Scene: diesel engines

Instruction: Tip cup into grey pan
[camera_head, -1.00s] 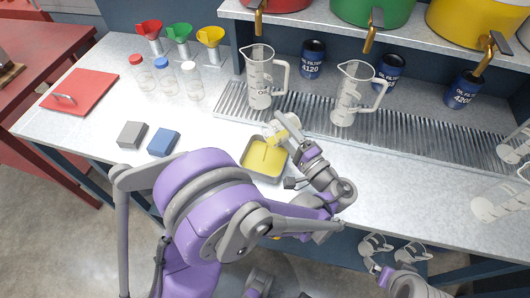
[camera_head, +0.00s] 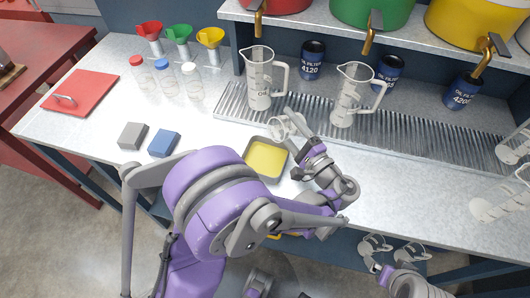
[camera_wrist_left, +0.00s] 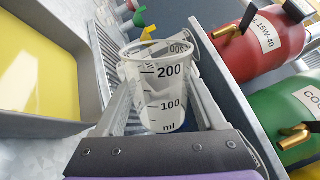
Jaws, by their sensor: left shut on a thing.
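A clear graduated cup (camera_head: 280,128) is held by my left gripper (camera_head: 297,128), just behind the right part of the grey pan. In the left wrist view the cup (camera_wrist_left: 160,90) stands between the fingers, its 100 and 200 ml marks showing, and looks empty. The grey pan (camera_head: 262,179) lies on the bench with yellow liquid (camera_head: 267,157) across its floor. In the left wrist view the pan's wall (camera_wrist_left: 88,80) is to the left of the cup. Part of my right arm shows at the lower right; its finger opening is unclear.
Two clear jugs (camera_head: 260,85) (camera_head: 350,95) stand on the drain grate (camera_head: 430,140) behind. A grey block (camera_head: 132,135) and a blue block (camera_head: 164,142) lie left of the pan. Bottles (camera_head: 192,82) stand farther back.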

